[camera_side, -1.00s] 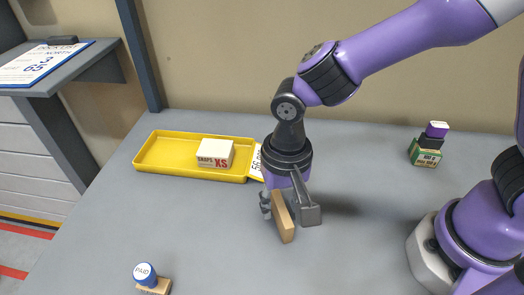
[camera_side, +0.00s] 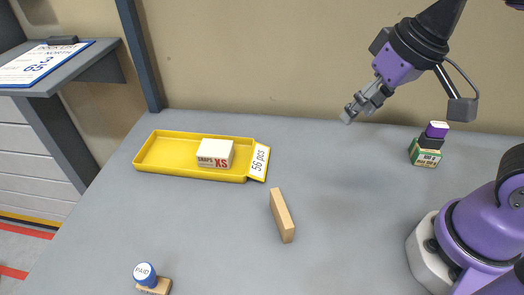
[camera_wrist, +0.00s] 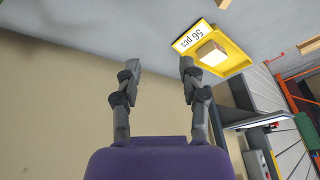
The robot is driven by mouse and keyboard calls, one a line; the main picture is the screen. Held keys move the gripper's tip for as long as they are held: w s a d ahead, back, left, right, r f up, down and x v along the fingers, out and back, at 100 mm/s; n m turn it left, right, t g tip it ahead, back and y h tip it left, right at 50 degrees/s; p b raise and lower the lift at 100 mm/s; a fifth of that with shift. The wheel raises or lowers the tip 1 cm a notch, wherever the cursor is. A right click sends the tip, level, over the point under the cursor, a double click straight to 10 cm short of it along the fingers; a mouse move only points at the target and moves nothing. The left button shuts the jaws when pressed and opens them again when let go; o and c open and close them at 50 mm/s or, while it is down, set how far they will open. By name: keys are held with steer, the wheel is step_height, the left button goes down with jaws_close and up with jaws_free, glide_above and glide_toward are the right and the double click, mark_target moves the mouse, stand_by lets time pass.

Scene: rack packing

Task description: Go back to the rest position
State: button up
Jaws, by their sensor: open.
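My gripper (camera_side: 405,108) is raised at the upper right in the side view, above the back of the table and well clear of it. Its two fingers are spread apart with nothing between them. In the wrist view my gripper (camera_wrist: 158,68) is also open and empty, with the beige wall behind the fingers. A tan wooden block (camera_side: 282,216) stands on its narrow side in the middle of the grey table, apart from my gripper.
A blue-topped stamp (camera_side: 145,274) is at the front left.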

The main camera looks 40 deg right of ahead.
steer(key=d, duration=0.1)
steer(key=s+d+t, duration=0.1)
steer(key=d+n, duration=0.1)
steer(key=shift+s+d+f+h, duration=0.15)
steer(key=shift+s+d+h, duration=0.1)
steer(key=shift+s+h, duration=0.1)
